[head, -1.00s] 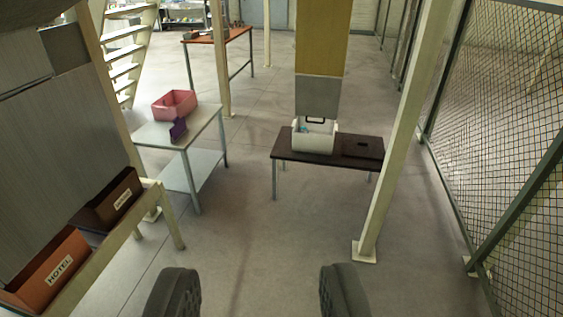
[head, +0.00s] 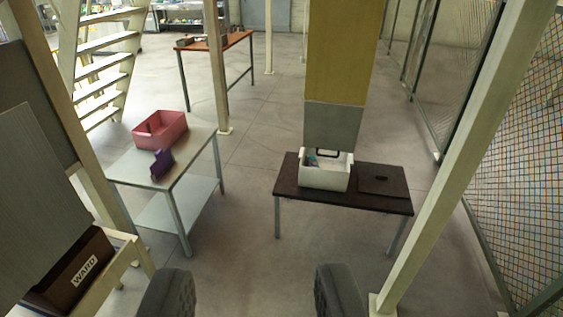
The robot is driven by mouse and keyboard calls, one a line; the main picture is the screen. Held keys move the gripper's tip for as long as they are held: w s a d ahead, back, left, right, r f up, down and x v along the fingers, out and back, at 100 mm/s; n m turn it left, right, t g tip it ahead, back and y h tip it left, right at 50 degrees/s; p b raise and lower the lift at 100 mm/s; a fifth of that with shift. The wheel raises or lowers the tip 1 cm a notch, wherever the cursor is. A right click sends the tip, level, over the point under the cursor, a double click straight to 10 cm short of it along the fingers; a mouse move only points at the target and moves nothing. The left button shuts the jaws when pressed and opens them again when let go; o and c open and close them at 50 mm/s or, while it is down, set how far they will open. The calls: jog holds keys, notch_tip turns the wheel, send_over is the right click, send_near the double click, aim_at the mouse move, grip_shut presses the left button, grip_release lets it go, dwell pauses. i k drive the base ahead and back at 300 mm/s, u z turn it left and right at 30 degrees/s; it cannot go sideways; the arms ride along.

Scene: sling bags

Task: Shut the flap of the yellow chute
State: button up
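The yellow chute (head: 343,50) hangs down from the top edge, right of centre. A grey panel (head: 333,123), which looks like its flap, forms its lower end, with a black handle (head: 328,152) at the bottom edge. I cannot tell from this angle whether the flap is open. The handle is just above or in front of the white bin (head: 325,179) below, which holds something small and bluish.
The white bin stands on a dark table (head: 385,201) beside a flat dark item (head: 387,180). A pale table (head: 140,168) at left holds a pink bin (head: 160,129) and a purple object (head: 162,163). A post (head: 470,150) stands at right. Floor (head: 235,215) ahead is clear.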

aim_at(328, 126)
jog(key=u, duration=0.05)
jog(key=i, duration=0.9)
jog(key=z, duration=0.6)
jog(key=i, duration=2)
jog(key=u, duration=0.6)
